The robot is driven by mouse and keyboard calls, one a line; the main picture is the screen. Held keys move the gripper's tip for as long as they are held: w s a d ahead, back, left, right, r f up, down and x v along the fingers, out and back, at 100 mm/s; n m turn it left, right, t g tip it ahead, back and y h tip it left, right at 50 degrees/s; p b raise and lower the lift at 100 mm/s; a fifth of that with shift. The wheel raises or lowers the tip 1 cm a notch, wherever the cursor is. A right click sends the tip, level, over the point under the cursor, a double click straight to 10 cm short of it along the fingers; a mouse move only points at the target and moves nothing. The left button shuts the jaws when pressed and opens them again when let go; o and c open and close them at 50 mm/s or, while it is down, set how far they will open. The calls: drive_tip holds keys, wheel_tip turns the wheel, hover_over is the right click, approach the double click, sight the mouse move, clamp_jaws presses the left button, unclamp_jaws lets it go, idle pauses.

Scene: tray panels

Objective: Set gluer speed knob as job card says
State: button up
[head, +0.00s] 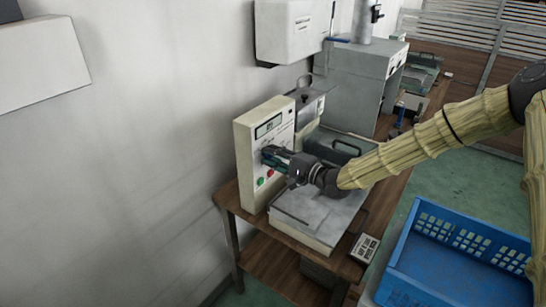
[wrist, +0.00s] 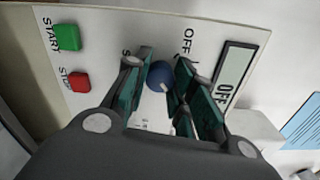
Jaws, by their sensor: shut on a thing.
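The gluer's pale control panel (head: 256,142) stands upright at the back of its bench. My gripper (head: 272,154) reaches it from the right and covers the knob in the head view. In the wrist view, the round blue speed knob (wrist: 159,74) with a pale pointer mark sits between the green-padded fingers of my gripper (wrist: 160,80), which is shut on it. The panel display (wrist: 234,68) reads OFF, turned sideways. OFF is also printed beside the knob; the rest of the scale is hidden by the fingers. I cannot make out a readable job card.
A green START button (wrist: 67,37) and a red STOP button (wrist: 80,81) lie beside the knob. A blue sheet (wrist: 302,122) shows at right in the wrist view. A blue crate (head: 455,260) is at front right. A small pale keypad-like item (head: 365,247) lies at the bench edge.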

drive_tip(key=o, duration=1.1)
drive_tip(key=shift+c, duration=0.2)
drive_tip(key=shift+d, duration=0.15)
drive_tip(key=v, duration=1.1)
drive_tip(key=shift+s+d, duration=0.25)
drive_tip(key=shift+d, duration=0.05)
